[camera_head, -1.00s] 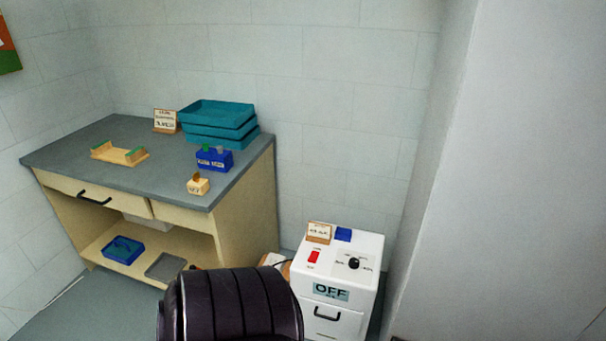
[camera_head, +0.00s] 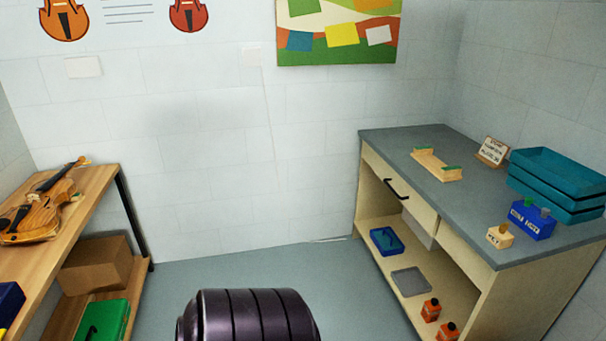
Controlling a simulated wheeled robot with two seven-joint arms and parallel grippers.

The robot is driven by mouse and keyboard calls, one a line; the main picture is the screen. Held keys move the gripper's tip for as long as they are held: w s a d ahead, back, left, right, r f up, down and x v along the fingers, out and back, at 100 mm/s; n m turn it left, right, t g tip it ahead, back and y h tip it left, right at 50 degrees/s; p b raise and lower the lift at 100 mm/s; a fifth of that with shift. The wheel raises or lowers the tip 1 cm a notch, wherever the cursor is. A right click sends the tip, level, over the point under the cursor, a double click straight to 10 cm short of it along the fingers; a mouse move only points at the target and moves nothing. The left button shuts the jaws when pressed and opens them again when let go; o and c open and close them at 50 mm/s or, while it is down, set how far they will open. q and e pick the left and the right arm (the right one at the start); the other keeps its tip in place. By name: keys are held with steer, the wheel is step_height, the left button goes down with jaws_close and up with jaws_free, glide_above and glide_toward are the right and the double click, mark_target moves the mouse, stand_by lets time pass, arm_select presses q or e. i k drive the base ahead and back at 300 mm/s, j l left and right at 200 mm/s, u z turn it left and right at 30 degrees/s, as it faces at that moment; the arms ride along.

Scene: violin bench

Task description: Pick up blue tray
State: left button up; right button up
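A small blue tray (camera_head: 386,241) with a teal inside lies on the lower shelf of the grey-topped bench, at its left end; something dark and indistinct is in it. Several larger teal trays (camera_head: 557,184) are stacked on the bench top at the right; I cannot tell from the view alone which is the task's tray. A blue box with white lettering (camera_head: 531,219) stands in front of the stack. Neither of my grippers shows in this view.
The bench (camera_head: 441,197) stands right; a flat grey tray (camera_head: 411,281) and orange bottles (camera_head: 431,309) share its lower shelf. A wooden bench (camera_head: 100,183) with a violin (camera_head: 40,212) stands left. A green case (camera_head: 104,320) is below. The floor (camera_head: 240,268) between is clear.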

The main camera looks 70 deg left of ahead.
mark_target(388, 241)
steer(key=u, duration=1.75)
steer(key=i+j, duration=0.35)
steer(key=i, duration=0.2)
steer(key=i+j, duration=0.3)
steer(key=i, duration=0.3)
steer(key=i+j+z, duration=0.1)
steer(key=i+j, duration=0.25)
steer(key=i, duration=0.2)
steer(key=i+j, duration=0.35)
steer(key=i, duration=0.2)
